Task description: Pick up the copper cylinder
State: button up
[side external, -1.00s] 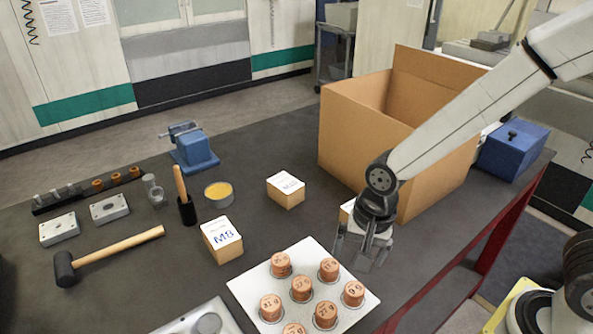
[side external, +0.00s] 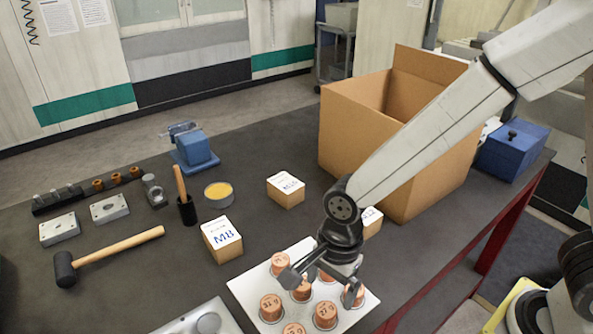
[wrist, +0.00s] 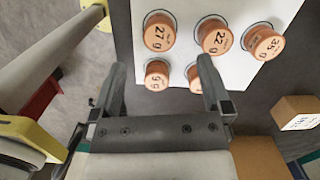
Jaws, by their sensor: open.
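Several copper cylinders stand upright on a white board (side external: 363,312), each with a dark number on top. Clear ones are at the front left (side external: 271,307) and front middle (side external: 325,314). My gripper (side external: 320,284) is open and empty above the board's right half. It also shows in the wrist view (wrist: 162,66). In the side view it partly hides the back and right cylinders. Its height above them is hard to judge.
A large open cardboard box (side external: 352,150) stands behind my arm. Labelled small boxes (side external: 286,191) (side external: 222,241) are near the board. A hammer (side external: 120,256), blue vice (side external: 194,150) and yellow-topped tin (side external: 218,195) lie left. The bench's middle left has free room.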

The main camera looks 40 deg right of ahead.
aim_at(326, 309)
jog(key=shift+a+f, duration=0.1)
jog(key=shift+f, duration=0.9)
jog(key=shift+f, duration=0.15)
jog(key=shift+s+a+f, duration=0.1)
jog(key=shift+a+f, duration=0.05)
jog(key=shift+f, duration=2.3)
grip_shut()
